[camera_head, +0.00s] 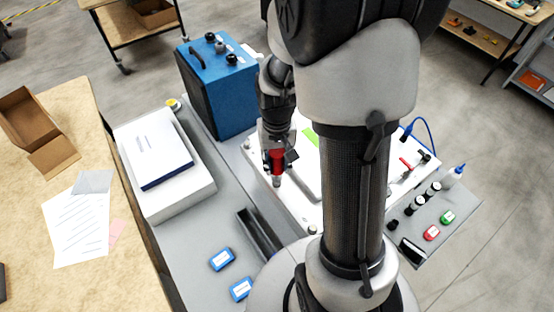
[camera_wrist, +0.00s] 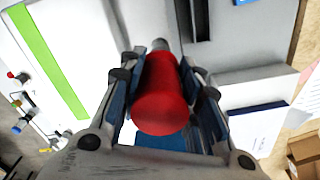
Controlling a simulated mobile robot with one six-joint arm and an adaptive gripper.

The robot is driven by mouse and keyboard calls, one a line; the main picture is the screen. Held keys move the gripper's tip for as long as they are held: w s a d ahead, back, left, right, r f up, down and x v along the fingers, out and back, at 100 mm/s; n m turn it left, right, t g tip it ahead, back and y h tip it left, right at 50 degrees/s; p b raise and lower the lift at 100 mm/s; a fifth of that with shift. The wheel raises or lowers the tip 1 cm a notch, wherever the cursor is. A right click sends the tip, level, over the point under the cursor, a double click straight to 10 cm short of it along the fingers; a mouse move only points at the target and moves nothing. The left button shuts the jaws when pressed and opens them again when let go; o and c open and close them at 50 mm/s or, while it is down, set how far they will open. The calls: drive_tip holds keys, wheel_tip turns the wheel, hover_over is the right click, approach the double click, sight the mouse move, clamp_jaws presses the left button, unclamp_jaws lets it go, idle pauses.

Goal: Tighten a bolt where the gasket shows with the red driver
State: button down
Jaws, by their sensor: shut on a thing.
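My gripper (camera_head: 278,158) is shut on the red driver (camera_head: 277,162). In the wrist view the driver's red handle (camera_wrist: 162,98) sits between the two fingers, with its grey tip pointing away from the camera. In the head view the driver hangs tip down above the left edge of the white analyser panel (camera_head: 268,178). I cannot tell whether the tip touches anything. The panel also shows in the wrist view with a green strip (camera_wrist: 45,62). My arm hides much of the panel in the head view. I cannot make out the gasket. A dark bolt-like knob (camera_head: 312,229) shows at the panel's near edge.
A blue box (camera_head: 217,88) stands behind my gripper. A white case with a booklet (camera_head: 165,165) lies left. A dark slotted tray (camera_head: 258,236) and blue small boxes (camera_head: 222,259) lie in front. The grey bench between is clear.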

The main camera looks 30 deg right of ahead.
drive_tip(key=shift+f+b, duration=1.1)
drive_tip(key=shift+f, duration=0.2)
idle(1.4)
drive_tip(key=c, duration=1.8)
unclamp_jaws()
clamp_jaws()
